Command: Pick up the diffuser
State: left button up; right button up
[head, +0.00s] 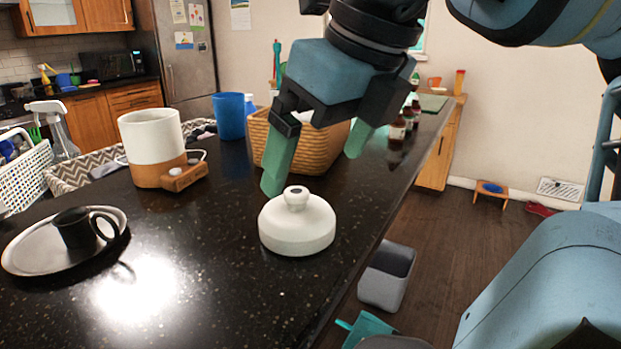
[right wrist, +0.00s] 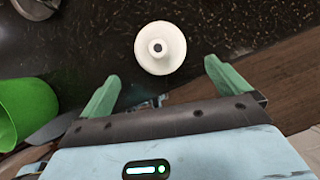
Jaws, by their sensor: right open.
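The diffuser (head: 297,227) appears to be the white, round, domed piece with a short neck and a dark opening on top. It stands upright on the black speckled counter (head: 215,285) near its right edge. In the right wrist view the diffuser (right wrist: 173,62) lies ahead of the fingers, roughly between their lines. My right gripper (head: 314,171) is open and empty, with green fingers pointing down above and behind the diffuser. The fingers show on both sides in the right wrist view (right wrist: 160,76), apart from the diffuser. My left gripper is not in view.
A white-and-wood cylinder (head: 150,135) stands to the left. A wicker basket (head: 318,150) and a blue cup (head: 229,116) are behind. A plate (head: 30,255) with a black mug (head: 78,230) is at the left. Counter around the diffuser is clear.

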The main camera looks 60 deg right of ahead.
aim_at(153, 138)
jog(key=k, duration=1)
